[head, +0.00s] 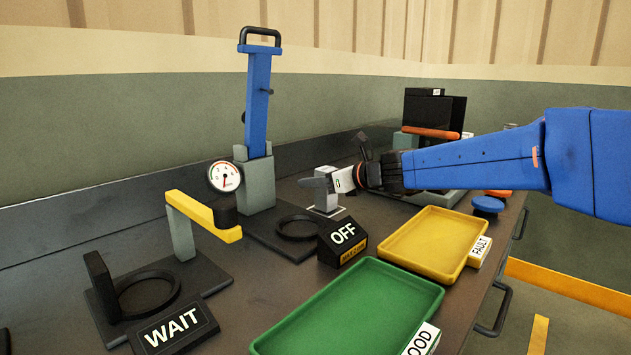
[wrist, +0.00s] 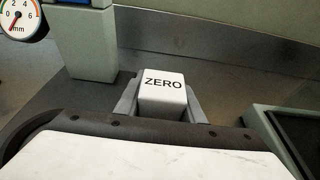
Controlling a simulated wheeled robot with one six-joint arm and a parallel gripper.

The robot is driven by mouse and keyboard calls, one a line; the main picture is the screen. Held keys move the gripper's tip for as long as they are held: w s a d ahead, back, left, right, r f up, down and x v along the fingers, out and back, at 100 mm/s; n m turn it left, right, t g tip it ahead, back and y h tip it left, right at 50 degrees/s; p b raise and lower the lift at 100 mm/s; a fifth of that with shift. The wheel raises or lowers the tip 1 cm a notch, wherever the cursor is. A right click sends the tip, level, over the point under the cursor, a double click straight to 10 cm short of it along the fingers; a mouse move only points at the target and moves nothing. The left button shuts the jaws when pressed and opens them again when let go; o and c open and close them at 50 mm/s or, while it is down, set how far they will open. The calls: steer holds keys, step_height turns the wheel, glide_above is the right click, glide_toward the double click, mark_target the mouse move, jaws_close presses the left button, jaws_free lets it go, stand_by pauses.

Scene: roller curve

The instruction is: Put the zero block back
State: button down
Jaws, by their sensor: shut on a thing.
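The zero block is a white block marked ZERO (wrist: 163,90), seen in the wrist view between the two grey fingers of my gripper (wrist: 163,108). The fingers are shut on its sides. In the head view my gripper (head: 313,183) reaches left from the blue arm, over the bench behind the OFF sign. A pale upright shape (head: 327,201) shows under the near finger, above a small grey plate. I cannot tell whether the block rests on that plate or is held above it. The gauge stand (head: 260,185), with its round dial (head: 224,176), stands to the left.
A black ring (head: 298,228) lies at the stand's foot. The OFF sign (head: 342,240) stands close in front of my gripper. A yellow FAULT tray (head: 434,243) and a green tray (head: 350,308) lie nearer. A yellow-armed fixture (head: 203,215) and a WAIT sign (head: 174,329) are at left.

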steer(key=shift+f, duration=0.1)
steer(key=c, duration=1.2)
jaws_free()
steer(key=shift+s+d+r, duration=0.1)
steer(key=shift+d+r, duration=0.05)
steer(key=shift+r, duration=0.05)
steer(key=v, duration=1.1)
steer(key=shift+s+d+r, duration=0.15)
steer(key=shift+s+d, duration=0.05)
steer(key=shift+d, duration=0.1)
